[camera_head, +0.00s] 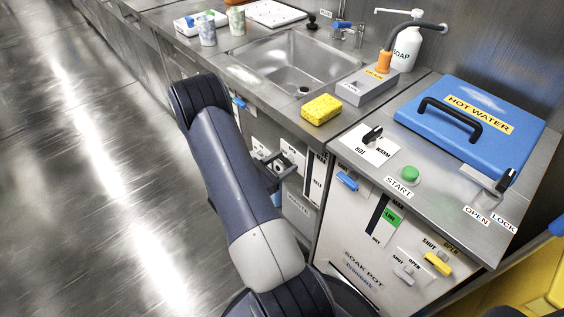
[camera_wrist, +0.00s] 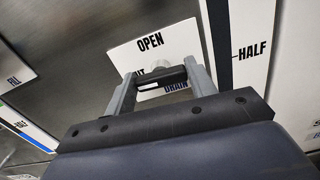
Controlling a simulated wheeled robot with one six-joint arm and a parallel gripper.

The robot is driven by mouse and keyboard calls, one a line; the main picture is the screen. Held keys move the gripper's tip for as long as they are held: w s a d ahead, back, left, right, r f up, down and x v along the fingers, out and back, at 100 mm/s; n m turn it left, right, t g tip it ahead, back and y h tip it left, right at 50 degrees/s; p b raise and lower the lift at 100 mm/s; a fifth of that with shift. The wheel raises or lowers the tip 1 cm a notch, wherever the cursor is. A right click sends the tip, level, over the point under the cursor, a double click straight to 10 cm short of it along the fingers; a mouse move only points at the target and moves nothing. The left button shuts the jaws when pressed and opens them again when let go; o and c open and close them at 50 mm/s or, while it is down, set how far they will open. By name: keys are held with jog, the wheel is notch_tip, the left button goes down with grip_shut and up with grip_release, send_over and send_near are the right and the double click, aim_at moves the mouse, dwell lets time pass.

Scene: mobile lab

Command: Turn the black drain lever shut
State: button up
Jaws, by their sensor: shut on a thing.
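The black drain lever (camera_wrist: 172,75) is in the wrist view on a white plate (camera_wrist: 152,43) marked OPEN and DRAIN. A third word on the plate is mostly hidden behind the lever and left finger. My gripper (camera_wrist: 160,78) has a finger at each end of the lever and is shut on it. The lever lies across the picture, slightly tilted, below the word OPEN, with a pale round hub just above it. In the head view my gripper (camera_head: 277,167) is at the cabinet front below the sink, and the lever is hard to make out.
A level strip (camera_wrist: 245,45) marked HALF is right of the plate. In the head view, a sink (camera_head: 285,65), a yellow sponge (camera_head: 321,109) and a blue HOT WATER lid (camera_head: 470,115) are on the counter. The floor to the left is clear.

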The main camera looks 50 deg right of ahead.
jog(key=shift+n, duration=0.5)
jog(key=o, duration=1)
jog(key=shift+a, duration=0.15)
jog(key=a, duration=0.7)
jog(key=w+a+p, duration=0.1)
jog(key=a, duration=0.2)
jog(key=shift+w+a, duration=0.1)
jog(key=shift+a, duration=0.15)
jog(key=d, duration=0.7)
jog(key=s+d, duration=0.1)
jog(key=d, duration=0.3)
jog(key=shift+s+b, duration=0.1)
jog(key=shift+b, duration=0.3)
jog(key=shift+a, duration=0.1)
jog(key=shift+a, duration=0.1)
